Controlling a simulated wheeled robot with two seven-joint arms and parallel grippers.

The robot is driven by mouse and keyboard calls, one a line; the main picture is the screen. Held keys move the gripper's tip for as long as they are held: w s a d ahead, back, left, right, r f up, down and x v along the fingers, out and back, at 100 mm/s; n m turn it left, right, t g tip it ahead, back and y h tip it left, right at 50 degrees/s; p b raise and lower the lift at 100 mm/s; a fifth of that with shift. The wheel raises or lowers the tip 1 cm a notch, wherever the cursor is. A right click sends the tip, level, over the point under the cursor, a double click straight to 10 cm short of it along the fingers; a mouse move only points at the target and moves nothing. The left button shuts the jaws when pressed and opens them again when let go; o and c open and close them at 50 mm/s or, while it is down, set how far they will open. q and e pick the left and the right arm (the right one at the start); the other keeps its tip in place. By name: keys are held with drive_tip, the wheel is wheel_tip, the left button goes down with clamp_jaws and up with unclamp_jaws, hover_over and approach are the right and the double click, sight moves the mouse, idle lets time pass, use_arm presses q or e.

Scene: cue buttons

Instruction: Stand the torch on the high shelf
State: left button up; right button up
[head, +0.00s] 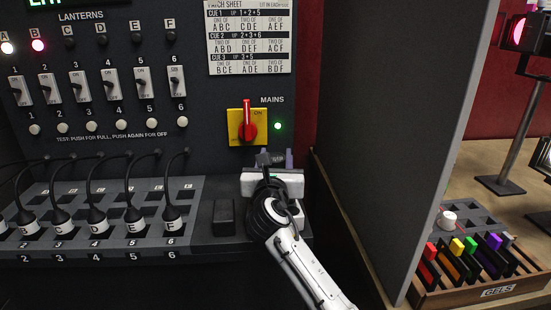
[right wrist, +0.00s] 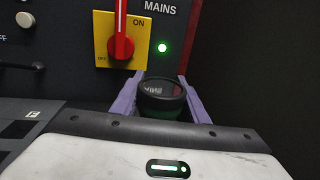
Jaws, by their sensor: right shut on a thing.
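My right gripper (head: 275,159) is in front of the board, just below the mains switch. Its purple fingers also show in the right wrist view (right wrist: 163,98), shut on a dark round-topped cylinder, the torch (right wrist: 163,94). The torch's glassy round end faces the wrist camera, and its lower part is hidden behind the gripper body. In the head view my wrist and forearm cover most of it. I cannot tell whether it touches the ledge. I cannot make out a high shelf in either view. My left gripper is not in view.
The red mains switch (head: 248,123) on its yellow plate is close above the gripper. A black block (head: 224,214) stands left of my wrist. Plugs with cables (head: 97,222) fill the ledge further left. A tall grey partition (head: 395,130) rises at right; beyond it is a gels rack (head: 485,285).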

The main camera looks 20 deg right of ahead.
drive_tip(key=shift+r, duration=0.15)
drive_tip(key=o, duration=1.2)
drive_tip(key=shift+f, duration=0.2)
drive_tip(key=shift+o, duration=0.2)
